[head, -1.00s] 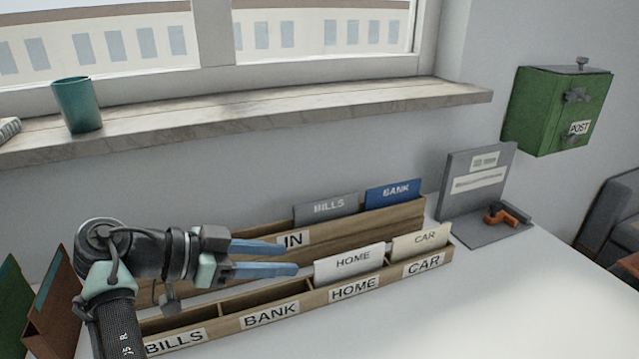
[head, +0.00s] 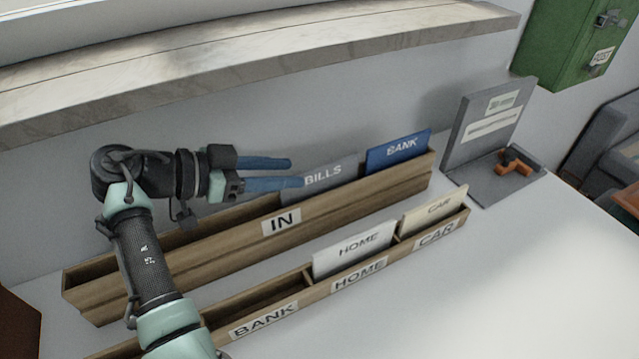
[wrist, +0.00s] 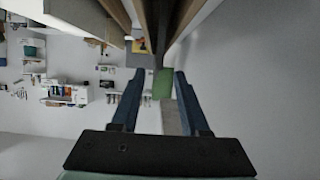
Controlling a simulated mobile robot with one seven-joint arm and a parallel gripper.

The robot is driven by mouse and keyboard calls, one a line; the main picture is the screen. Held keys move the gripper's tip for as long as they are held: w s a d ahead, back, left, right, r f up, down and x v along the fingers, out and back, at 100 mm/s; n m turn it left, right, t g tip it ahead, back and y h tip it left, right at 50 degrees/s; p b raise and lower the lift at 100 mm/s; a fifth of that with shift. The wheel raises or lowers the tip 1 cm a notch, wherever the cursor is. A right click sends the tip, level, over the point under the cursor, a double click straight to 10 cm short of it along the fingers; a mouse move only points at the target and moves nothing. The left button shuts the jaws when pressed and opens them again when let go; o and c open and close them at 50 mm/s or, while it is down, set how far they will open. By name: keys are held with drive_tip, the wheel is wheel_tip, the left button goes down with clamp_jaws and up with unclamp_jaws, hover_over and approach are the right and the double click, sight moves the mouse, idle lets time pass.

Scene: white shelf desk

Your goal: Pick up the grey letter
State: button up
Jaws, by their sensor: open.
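The grey letter (head: 322,180), marked BILLS, stands in the rear wooden tray (head: 180,262) marked IN, left of a blue BANK letter (head: 398,150). My gripper (head: 296,173) is open and points right, its fingertips at the left edge of the grey letter. The near finger overlaps that edge in the head view; I cannot tell whether they touch. In the wrist view both blue fingers (wrist: 157,73) are spread apart. A grey strip (wrist: 172,118) shows between them, but I cannot tell whether it is the letter.
The front tray (head: 290,318) holds a white HOME letter (head: 350,248) and a cream CAR letter (head: 432,208). A grey stand (head: 490,125) with an orange object (head: 516,163) stands right. The desk's front right is clear.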

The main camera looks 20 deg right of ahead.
sight(311, 171)
drive_tip(key=x, duration=0.6)
drive_tip(key=shift+d, duration=0.45)
clamp_jaws()
